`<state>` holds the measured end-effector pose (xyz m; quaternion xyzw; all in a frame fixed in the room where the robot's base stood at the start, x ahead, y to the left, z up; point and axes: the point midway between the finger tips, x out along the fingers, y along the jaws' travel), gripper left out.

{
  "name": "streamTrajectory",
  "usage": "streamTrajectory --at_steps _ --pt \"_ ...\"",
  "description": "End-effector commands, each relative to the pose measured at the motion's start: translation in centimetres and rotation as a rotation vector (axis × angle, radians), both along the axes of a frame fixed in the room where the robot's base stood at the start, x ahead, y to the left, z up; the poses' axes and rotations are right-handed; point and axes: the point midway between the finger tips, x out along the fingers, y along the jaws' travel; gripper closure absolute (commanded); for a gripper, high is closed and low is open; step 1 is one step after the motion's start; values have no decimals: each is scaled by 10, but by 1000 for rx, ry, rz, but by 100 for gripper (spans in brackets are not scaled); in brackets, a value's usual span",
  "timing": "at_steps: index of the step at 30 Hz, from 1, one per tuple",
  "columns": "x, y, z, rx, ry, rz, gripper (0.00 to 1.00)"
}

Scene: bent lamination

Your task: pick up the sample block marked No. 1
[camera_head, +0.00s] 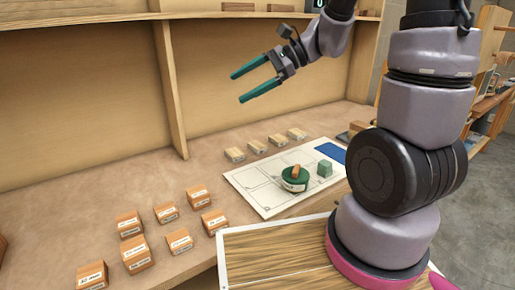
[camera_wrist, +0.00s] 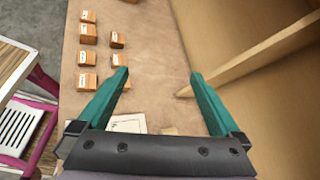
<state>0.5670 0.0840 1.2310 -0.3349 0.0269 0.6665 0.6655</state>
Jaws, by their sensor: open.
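Several orange-brown wooden blocks with white labels stand on the bench at the lower left of the head view, among them a front block (camera_head: 92,275), a taller-looking one (camera_head: 136,254) and one farther back (camera_head: 198,197). Their label text is too small to read, so I cannot tell which is No. 1. Several also show at the upper left of the wrist view, such as one block (camera_wrist: 87,56). My gripper (camera_head: 238,88) has teal fingers, spread apart and empty, high above the bench and away from the blocks. It also shows in the wrist view (camera_wrist: 159,73).
A white board (camera_head: 250,180) lies right of the blocks, bearing a green round piece (camera_head: 293,186) and a green block (camera_head: 324,168). Several pale blocks (camera_head: 257,146) stand behind it. A vertical wooden divider (camera_head: 170,90) rises from the bench.

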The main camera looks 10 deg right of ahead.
Motion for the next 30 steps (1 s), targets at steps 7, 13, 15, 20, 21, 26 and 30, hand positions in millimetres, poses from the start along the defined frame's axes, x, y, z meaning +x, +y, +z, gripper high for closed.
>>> streamTrajectory --at_steps 7,13,15,20,21,26,30 --pt "68 9 -55 222 243 -283 0" --pt "121 -8 -118 335 360 -555 0" --pt "137 -18 -143 360 383 -654 0" --pt "164 -54 -205 387 397 -885 0" --pt "167 -64 -219 388 393 -936 0" --pt "176 -101 -263 381 355 -1102 0" --pt "178 -122 -282 372 322 -1183 0"
